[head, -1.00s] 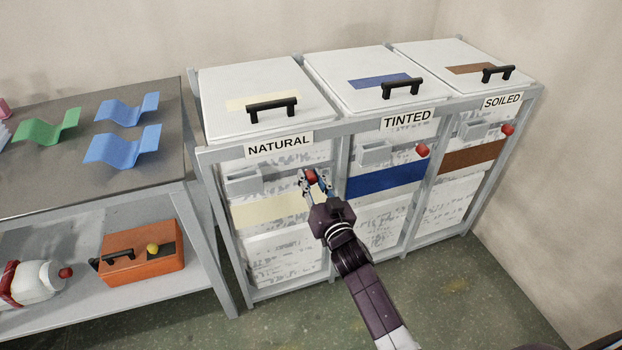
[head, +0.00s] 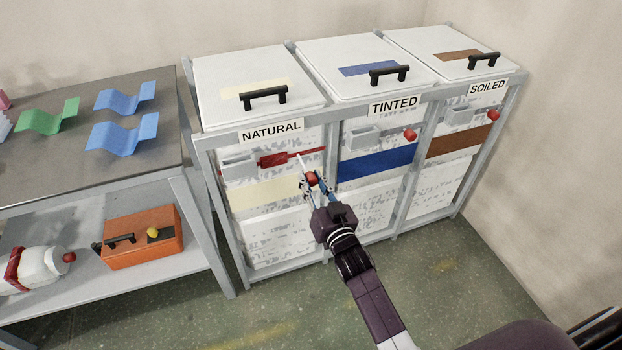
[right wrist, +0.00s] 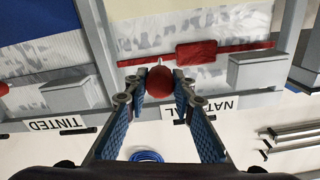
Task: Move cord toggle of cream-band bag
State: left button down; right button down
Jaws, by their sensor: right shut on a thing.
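The cream-band bag (head: 262,193) hangs in the left bay, under the NATURAL label (head: 271,131). Its cord toggle is a red ball (head: 313,178), held in front of the bag's upper right part. My right gripper (head: 314,184) is shut on the toggle. The right wrist view shows the red ball (right wrist: 159,81) between the fingertips. A thin pale cord (head: 302,161) runs from the toggle up toward a red strap with a block (head: 274,159) across the bag's upper front. My left gripper is not in view.
The TINTED bay with a blue-band bag (head: 375,163) and the SOILED bay with a brown-band bag (head: 459,141) stand to the right, each with a red toggle. A shelved table (head: 75,160) stands left. Open floor (head: 400,260) lies in front.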

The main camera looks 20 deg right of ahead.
jog(key=shift+s+f, duration=0.1)
jog(key=shift+f, duration=0.1)
jog(key=c, duration=1.9)
grip_release()
jog(key=shift+c, duration=0.2)
jog(key=o, duration=0.3)
jog(key=shift+s+r, duration=0.1)
jog(key=shift+r, duration=0.1)
jog(key=shift+o, duration=0.2)
jog(key=s, duration=1.2)
jog(key=shift+d, duration=0.2)
